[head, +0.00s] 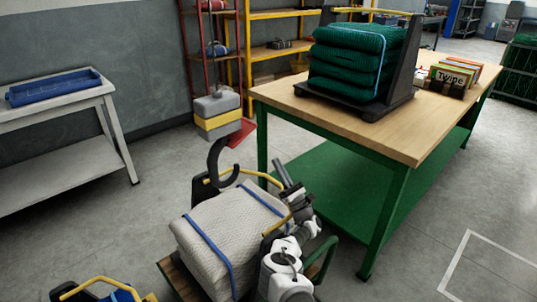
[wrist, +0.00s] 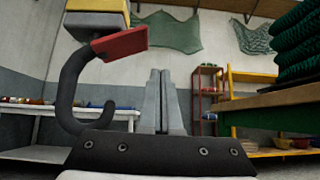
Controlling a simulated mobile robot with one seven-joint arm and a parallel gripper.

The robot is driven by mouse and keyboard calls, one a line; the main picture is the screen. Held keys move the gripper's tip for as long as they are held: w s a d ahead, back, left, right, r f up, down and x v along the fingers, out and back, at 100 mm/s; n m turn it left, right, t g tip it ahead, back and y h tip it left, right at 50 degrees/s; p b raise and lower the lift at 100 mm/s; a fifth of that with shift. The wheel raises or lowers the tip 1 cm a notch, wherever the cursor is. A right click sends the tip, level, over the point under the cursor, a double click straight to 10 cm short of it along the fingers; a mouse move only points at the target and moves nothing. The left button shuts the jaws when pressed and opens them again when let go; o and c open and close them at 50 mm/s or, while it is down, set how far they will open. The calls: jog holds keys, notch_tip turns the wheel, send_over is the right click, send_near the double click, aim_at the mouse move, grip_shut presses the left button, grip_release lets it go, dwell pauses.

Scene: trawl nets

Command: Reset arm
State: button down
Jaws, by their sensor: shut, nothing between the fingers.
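My gripper (head: 279,165) points up and away above the wrapped pale bundle, left of the wooden-topped table. In the wrist view my gripper (wrist: 160,75) shows its two grey fingers together, with nothing between them. A dark hook (head: 214,158) hangs under a grey and yellow block (head: 217,115), with a red plate (head: 241,132) beside it. The hook (wrist: 70,90) is left of my fingers in the wrist view, apart from them. My white arm (head: 285,268) rises at the lower middle of the head view.
The table (head: 420,145) with a green base carries stacked green netting (head: 350,62) and Twine boxes (head: 452,76). The pale bundle (head: 215,235) with blue straps lies in front. A grey bench (head: 60,110) holds a blue tray (head: 55,86). Floor between bench and bundle is clear.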

jog(key=shift+s+d+f, duration=0.15)
jog(key=shift+d+f, duration=0.25)
jog(key=shift+r, duration=0.1)
